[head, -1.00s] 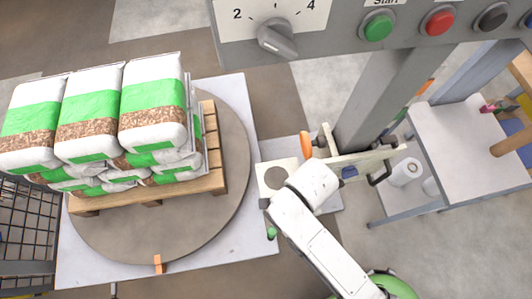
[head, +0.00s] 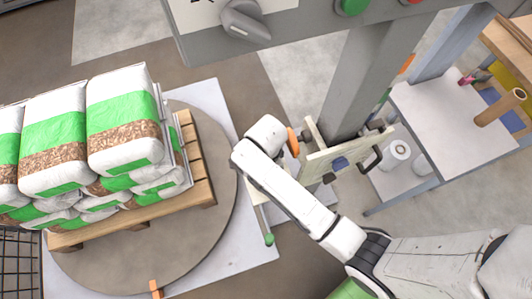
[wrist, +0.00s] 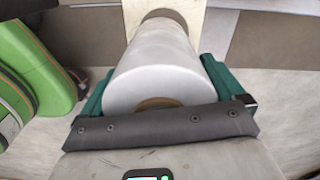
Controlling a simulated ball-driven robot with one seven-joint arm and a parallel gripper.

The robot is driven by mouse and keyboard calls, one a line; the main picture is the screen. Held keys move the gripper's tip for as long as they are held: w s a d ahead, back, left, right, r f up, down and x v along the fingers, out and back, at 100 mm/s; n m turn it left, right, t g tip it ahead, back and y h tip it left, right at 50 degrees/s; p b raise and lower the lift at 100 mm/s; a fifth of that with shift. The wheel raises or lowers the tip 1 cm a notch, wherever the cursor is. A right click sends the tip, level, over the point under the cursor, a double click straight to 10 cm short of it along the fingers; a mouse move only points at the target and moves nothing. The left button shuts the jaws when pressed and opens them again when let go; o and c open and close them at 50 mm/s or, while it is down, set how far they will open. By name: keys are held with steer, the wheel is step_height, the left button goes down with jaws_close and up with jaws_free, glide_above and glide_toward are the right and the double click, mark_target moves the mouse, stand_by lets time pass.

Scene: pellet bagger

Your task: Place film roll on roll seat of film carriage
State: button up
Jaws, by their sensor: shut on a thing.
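The film roll (wrist: 155,65) is a white cylinder with a brown core, seen in the wrist view. My gripper (wrist: 160,82) is shut on it, with a green finger along each side. Beyond the roll's far end is a dark round spot (wrist: 166,17) on a cream plate (wrist: 204,25), apparently the roll seat. I cannot tell whether roll and seat touch. In the head view the film carriage (head: 335,160) is a cream frame with a dark handle on the grey column.
A round turntable (head: 215,215) with a pallet of stacked pellet bags (head: 125,120) stands left of my arm. The grey column (head: 370,80) and control panel (head: 300,25) are above. A pale side table (head: 455,125) is on the right, with white rolls (head: 397,153) below.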

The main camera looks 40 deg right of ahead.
steer(key=shift+w+d+f, duration=0.1)
steer(key=shift+w+f, duration=0.3)
steer(key=shift+f+b, duration=0.5)
steer(key=shift+f, duration=0.95)
steer(key=shift+f, duration=0.1)
steer(key=o, duration=1)
steer(key=shift+s+f, duration=0.1)
steer(key=shift+o, duration=0.2)
step_height(320, 180, up, 12)
steer(key=p, duration=0.3)
steer(key=shift+r, duration=0.2)
